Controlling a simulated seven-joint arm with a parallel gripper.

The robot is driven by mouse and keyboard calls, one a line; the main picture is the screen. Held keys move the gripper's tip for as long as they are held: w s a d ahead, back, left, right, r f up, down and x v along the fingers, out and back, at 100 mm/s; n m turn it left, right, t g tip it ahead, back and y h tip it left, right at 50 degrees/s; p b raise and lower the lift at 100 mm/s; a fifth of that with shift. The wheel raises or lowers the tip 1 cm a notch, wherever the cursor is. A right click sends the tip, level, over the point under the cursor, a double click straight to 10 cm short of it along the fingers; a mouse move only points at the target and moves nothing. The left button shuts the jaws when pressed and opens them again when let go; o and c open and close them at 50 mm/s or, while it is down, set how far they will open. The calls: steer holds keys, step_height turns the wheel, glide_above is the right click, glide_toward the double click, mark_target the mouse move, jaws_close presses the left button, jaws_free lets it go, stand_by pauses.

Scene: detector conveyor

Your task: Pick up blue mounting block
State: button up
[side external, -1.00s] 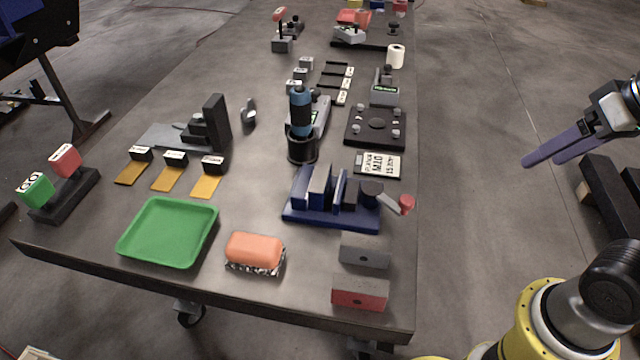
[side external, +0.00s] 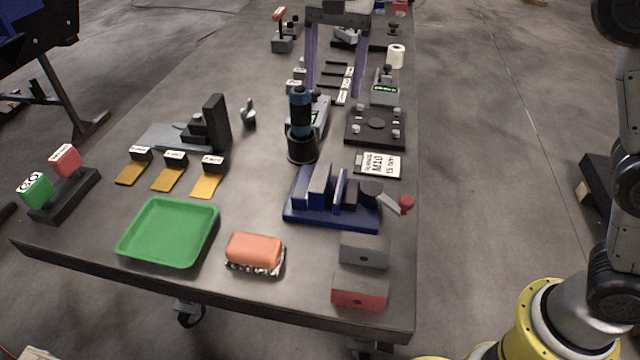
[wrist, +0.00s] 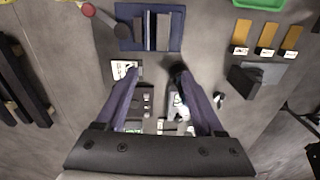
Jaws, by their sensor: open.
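The blue mounting block (side external: 328,217) is a dark blue base carrying upright blue and grey plates, with a red-tipped lever at its right end. It stands on the table in the side external view. In the wrist view the blue mounting block (wrist: 178,30) is at the top, beyond my fingertips. My gripper (side external: 334,94) is open, with two long purple fingers pointing down above the far part of the table. In the wrist view my gripper (wrist: 156,74) has its fingers spread wide with nothing held between them. It is apart from the block.
A black and blue cylindrical tool (side external: 301,140) stands just behind the block. Grey (side external: 364,251) and red (side external: 359,292) blocks lie in front of it. A green tray (side external: 170,232) and an orange item on foil (side external: 254,251) are at front left. The table's right edge is close.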

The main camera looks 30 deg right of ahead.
step_height(320, 180, down, 4)
steer(key=a, duration=0.3)
glide_above(319, 178)
steer(key=shift+n+g, duration=0.3)
steer(key=f, duration=0.6)
steer(key=shift+w+d+f, duration=0.35)
steer(key=shift+w+f, duration=0.05)
steer(key=f, duration=0.5)
steer(key=shift+s+a+f, duration=0.1)
steer(key=shift+s+a, duration=0.2)
steer(key=shift+s, duration=0.1)
steer(key=shift+f, duration=0.5)
jaws_close()
steer(key=shift+r, duration=0.1)
